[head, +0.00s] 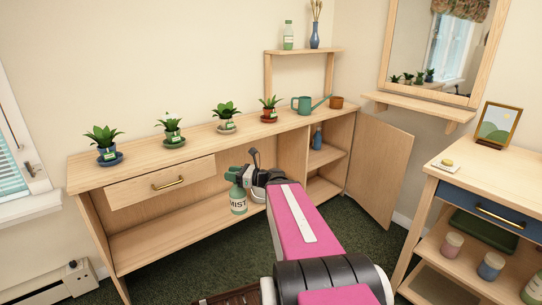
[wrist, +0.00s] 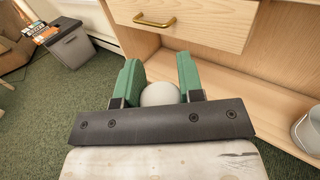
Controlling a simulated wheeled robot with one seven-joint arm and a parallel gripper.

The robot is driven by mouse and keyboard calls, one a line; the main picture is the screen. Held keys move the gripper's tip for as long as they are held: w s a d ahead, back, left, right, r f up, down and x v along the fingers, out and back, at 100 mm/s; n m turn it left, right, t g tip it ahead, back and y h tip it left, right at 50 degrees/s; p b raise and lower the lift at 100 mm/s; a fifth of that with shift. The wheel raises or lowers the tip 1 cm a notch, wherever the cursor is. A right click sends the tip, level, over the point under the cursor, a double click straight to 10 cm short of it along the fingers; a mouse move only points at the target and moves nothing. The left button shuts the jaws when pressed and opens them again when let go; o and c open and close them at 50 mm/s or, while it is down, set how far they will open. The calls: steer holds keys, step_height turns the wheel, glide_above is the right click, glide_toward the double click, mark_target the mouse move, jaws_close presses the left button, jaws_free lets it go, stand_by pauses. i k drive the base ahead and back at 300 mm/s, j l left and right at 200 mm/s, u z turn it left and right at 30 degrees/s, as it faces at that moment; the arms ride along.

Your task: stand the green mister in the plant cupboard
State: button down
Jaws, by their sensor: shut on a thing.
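The green mister (head: 238,203), a pale green bottle labelled MIST, hangs upright in my gripper (head: 250,178), in front of the long wooden unit's open lower bay. My gripper is shut on its upper part. In the wrist view my gripper (wrist: 160,75) has its green fingers on either side of a pale rounded thing, apparently part of the mister. The plant cupboard (head: 323,184) is the right end of the unit. Its door (head: 385,170) stands wide open to the right. A blue bottle (head: 318,138) stands on its upper shelf; its lower part is partly hidden by my arm.
Several potted plants (head: 173,131) and a teal watering can (head: 302,104) stand on the unit. A grey-white bucket (wrist: 308,130) is right of my gripper. A side table (head: 450,176) stands at right. Green carpet (head: 345,218) is clear before the cupboard.

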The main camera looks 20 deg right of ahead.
mark_target(313, 161)
steer(key=i+l+z, duration=0.1)
steer(key=z, duration=0.3)
steer(key=i+l+z, duration=0.2)
steer(key=z, duration=0.2)
steer(key=i+l+z, duration=0.15)
steer(key=i+l, duration=0.15)
steer(key=i, duration=0.15)
steer(key=i+l+z, duration=0.1)
steer(key=i, duration=0.4)
steer(key=i+l+z, duration=0.15)
steer(key=i+l, duration=0.15)
steer(key=i, duration=0.15)
